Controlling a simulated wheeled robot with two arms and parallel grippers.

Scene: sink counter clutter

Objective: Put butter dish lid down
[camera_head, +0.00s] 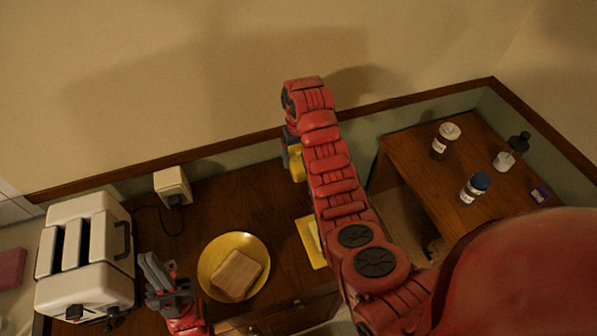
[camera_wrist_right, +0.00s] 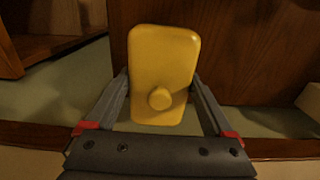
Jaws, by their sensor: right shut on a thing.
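The yellow butter dish lid (camera_wrist_right: 165,60) has rounded corners and a round knob, and it sits between the fingers of my right gripper (camera_wrist_right: 163,103). In the head view the lid (camera_head: 296,163) shows beside my red right arm, near the counter's back edge; my right gripper (camera_head: 290,150) is shut on it. The yellow butter dish base (camera_head: 312,256) lies on the counter with pale butter (camera_head: 316,235) on it, partly hidden by my right arm. My left gripper (camera_head: 158,272) is between the toaster and the plate, with its fingers seen edge-on.
A yellow plate (camera_head: 207,270) with a bread slice (camera_head: 237,274) sits left of the dish base. A white toaster (camera_head: 90,255) stands at the left, near a wall outlet box (camera_head: 172,186). A wooden table (camera_head: 420,150) with several bottles is at right.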

